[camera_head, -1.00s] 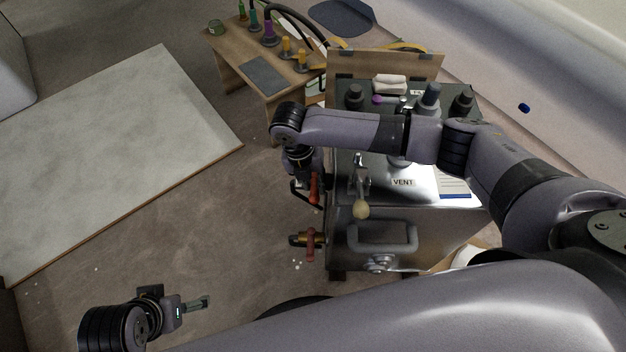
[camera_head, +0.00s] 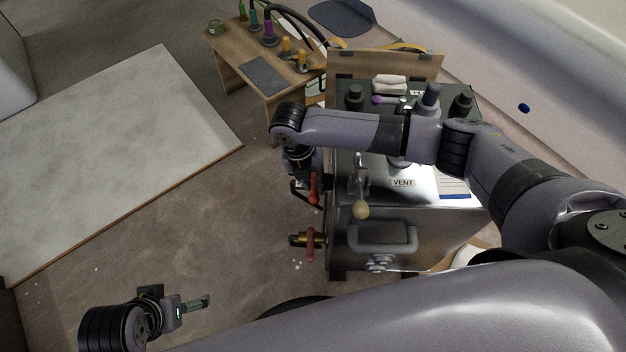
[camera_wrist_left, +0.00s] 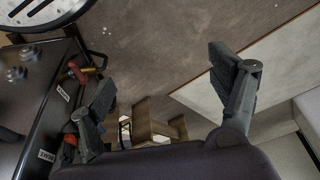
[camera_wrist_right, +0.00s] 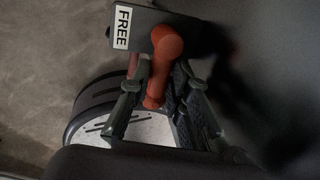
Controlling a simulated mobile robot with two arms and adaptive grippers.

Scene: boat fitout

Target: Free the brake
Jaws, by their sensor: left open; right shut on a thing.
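A red lever (camera_head: 314,188) sticks out at the left side of the metal cart, below my right wrist. In the right wrist view the red lever (camera_wrist_right: 166,48) stands between the fingers of my right gripper (camera_wrist_right: 160,88), which is shut on it. The lever's bent top lies beside a white FREE label (camera_wrist_right: 122,27) on a dark block. My right gripper is mostly hidden under its own wrist in the head view. My left gripper (camera_wrist_left: 160,78) is open and empty, away from the cart; it also shows at the lower left of the head view (camera_head: 203,302).
A brass valve with a red handle (camera_head: 310,246) sits nearer on the same cart side. The cart (camera_head: 347,235) has a grey handle, a cream-knobbed lever (camera_head: 361,210) and a VENT label. A wooden bench (camera_head: 228,65) stands behind. Open floor lies left, beside a pale board (camera_head: 100,150).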

